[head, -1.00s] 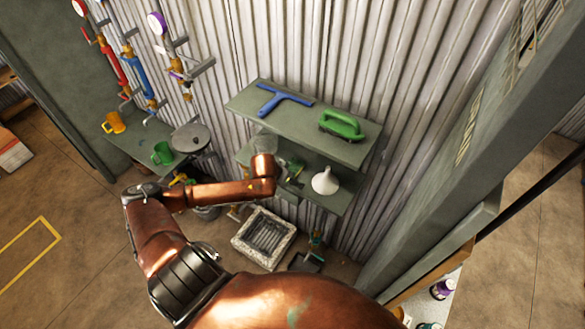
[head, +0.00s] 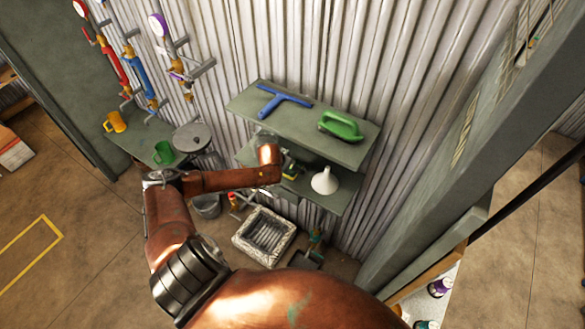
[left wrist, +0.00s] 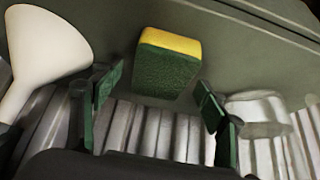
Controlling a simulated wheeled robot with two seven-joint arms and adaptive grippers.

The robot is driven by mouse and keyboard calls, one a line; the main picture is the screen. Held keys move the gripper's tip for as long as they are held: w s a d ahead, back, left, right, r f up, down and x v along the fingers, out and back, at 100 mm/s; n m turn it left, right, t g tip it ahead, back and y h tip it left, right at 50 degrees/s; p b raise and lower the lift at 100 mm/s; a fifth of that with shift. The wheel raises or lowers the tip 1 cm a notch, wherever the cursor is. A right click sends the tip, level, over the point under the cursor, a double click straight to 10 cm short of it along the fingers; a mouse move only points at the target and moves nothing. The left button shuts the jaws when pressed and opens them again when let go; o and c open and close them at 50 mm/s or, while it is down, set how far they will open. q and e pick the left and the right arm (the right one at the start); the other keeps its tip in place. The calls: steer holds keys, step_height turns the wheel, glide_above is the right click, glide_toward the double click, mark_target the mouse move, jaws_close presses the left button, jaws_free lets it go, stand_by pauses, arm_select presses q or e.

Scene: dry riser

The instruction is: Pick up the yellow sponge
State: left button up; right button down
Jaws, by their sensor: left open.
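The yellow sponge (left wrist: 168,62) has a dark green scouring side and rests on the grey-green lower shelf (left wrist: 262,30). In the left wrist view it lies ahead of the gap between the fingers of my left gripper (left wrist: 161,78). The fingers are open and empty, one on each side of the gap, and appear apart from the sponge. In the head view the gripper is at the lower shelf (head: 334,200), below the upper shelf, and my wrist hides part of this area. My right gripper is not in view.
A white funnel (left wrist: 42,50) stands beside the sponge; it also shows in the head view (head: 325,181). A clear container (left wrist: 258,108) is on the other side. The upper shelf (head: 300,115) overhangs, holding a blue squeegee (head: 284,98) and a green brush (head: 340,126).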

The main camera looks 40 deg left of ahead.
arm_select(q)
steer(key=shift+c, duration=0.2)
steer(key=c, duration=0.8)
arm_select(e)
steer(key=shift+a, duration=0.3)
arm_select(q)
steer(key=shift+r, duration=0.1)
